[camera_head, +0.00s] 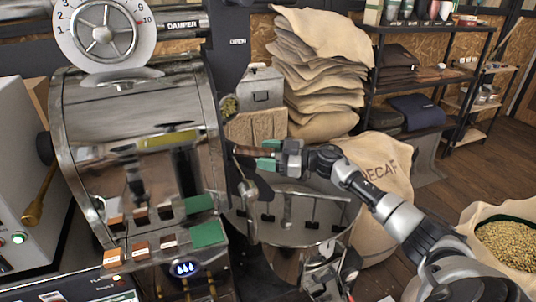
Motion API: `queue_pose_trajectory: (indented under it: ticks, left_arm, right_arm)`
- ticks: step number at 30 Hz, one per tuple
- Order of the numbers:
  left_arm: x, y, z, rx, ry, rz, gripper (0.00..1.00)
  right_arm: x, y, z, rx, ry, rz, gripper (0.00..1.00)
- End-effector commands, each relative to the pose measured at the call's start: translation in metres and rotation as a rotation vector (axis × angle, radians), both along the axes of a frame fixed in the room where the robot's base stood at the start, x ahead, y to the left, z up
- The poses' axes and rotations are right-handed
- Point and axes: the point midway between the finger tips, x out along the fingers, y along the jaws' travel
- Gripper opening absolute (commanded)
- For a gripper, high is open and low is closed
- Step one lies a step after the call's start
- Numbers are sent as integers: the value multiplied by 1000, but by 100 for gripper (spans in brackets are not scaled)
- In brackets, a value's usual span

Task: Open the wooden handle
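The wooden handle (246,150) is a short brown bar that sticks out to the right from the front of the steel roaster drum (140,120). My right gripper (268,154) comes in from the right and has its green finger pads around the handle's free end, one above and one below. The handle fills the space between the pads, so the gripper looks shut on it. The fingers hide the handle's tip. My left gripper does not show clearly anywhere.
A round steel cooling tray (290,232) lies just below the gripper. Stacked burlap sacks (318,75) and a DECAF sack (375,165) stand behind. A sack of beans (510,243) is at the right. Shelves (430,85) stand at the back, with open floor nearby.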

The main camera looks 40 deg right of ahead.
Motion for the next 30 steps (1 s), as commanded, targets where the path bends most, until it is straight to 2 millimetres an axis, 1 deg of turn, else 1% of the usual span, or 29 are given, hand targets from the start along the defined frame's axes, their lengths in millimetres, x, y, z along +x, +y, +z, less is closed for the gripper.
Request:
queue_pose_trajectory:
  ticks: [1, 10, 14, 17, 24, 27, 30]
  left_arm:
    - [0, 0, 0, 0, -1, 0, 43]
    - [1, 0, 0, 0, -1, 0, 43]
    - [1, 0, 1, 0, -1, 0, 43]
    - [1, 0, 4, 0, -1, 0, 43]
    - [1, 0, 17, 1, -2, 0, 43]
    - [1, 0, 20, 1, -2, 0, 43]
    - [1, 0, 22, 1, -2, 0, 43]
  right_arm:
    - [0, 0, 0, 0, 0, 0, 47]
    - [0, 0, 0, 0, 0, 0, 1]
    - [-1, -1, 0, -1, 1, 0, 0]
    - [-8, -9, 0, -3, 3, -1, 0]
    - [-50, -47, -1, -4, 9, -3, 0]
    - [-64, -60, -1, -3, 8, -1, 0]
    - [-72, -69, -1, -2, 5, -1, 0]
